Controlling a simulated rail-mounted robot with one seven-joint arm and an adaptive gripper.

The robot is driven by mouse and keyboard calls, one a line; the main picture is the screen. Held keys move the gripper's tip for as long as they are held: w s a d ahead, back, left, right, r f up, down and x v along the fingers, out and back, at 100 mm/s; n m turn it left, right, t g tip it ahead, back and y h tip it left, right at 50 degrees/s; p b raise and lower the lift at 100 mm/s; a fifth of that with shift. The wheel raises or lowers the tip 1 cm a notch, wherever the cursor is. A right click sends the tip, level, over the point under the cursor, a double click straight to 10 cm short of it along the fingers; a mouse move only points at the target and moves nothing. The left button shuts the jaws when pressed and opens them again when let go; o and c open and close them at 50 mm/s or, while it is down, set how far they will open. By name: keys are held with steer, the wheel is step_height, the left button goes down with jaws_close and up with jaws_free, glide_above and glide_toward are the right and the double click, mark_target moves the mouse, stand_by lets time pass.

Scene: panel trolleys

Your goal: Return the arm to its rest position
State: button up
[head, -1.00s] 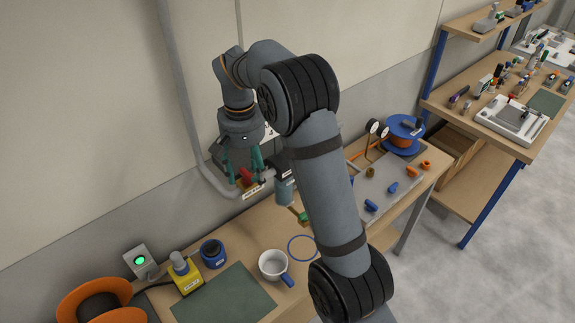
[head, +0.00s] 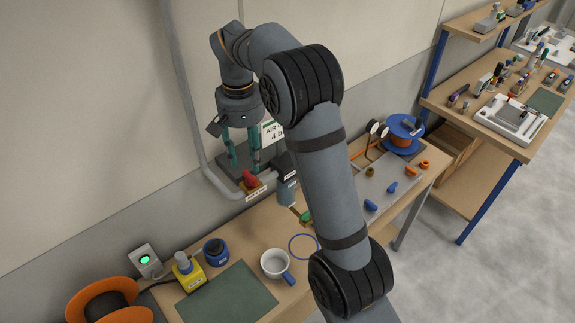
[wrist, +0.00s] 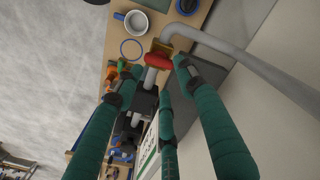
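My arm rises from the lower right of the head view, bends at the top and hangs my gripper (head: 244,166) down in front of the wall. Its green fingers are spread apart with nothing between them. Below the fingertips is a red valve handle (head: 250,180) on a grey pipe. In the wrist view my gripper (wrist: 155,72) is also open, and the red handle (wrist: 158,61) shows beyond the fingertips, apart from them. My upper arm hides part of the bench.
The bench holds a white cup (head: 274,263), a green mat (head: 228,294), a yellow device (head: 188,274) and a blue-orange spool (head: 403,134). A grey pipe (head: 184,110) runs down the wall close to my gripper. A second bench (head: 490,140) stands at right.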

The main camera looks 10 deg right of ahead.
mark_target(250, 177)
steer(key=shift+f, duration=0.15)
step_height(250, 177, down, 6)
steer(key=b, duration=0.3)
steer(key=shift+s+d, duration=0.1)
steer(key=shift+s, duration=0.05)
steer(key=shift+s+d+f+b, duration=0.15)
steer(key=shift+s+f+b, duration=0.05)
steer(key=shift+s+b, duration=0.15)
steer(key=shift+w+f, duration=0.1)
steer(key=shift+w, duration=0.2)
steer(key=shift+r, duration=0.2)
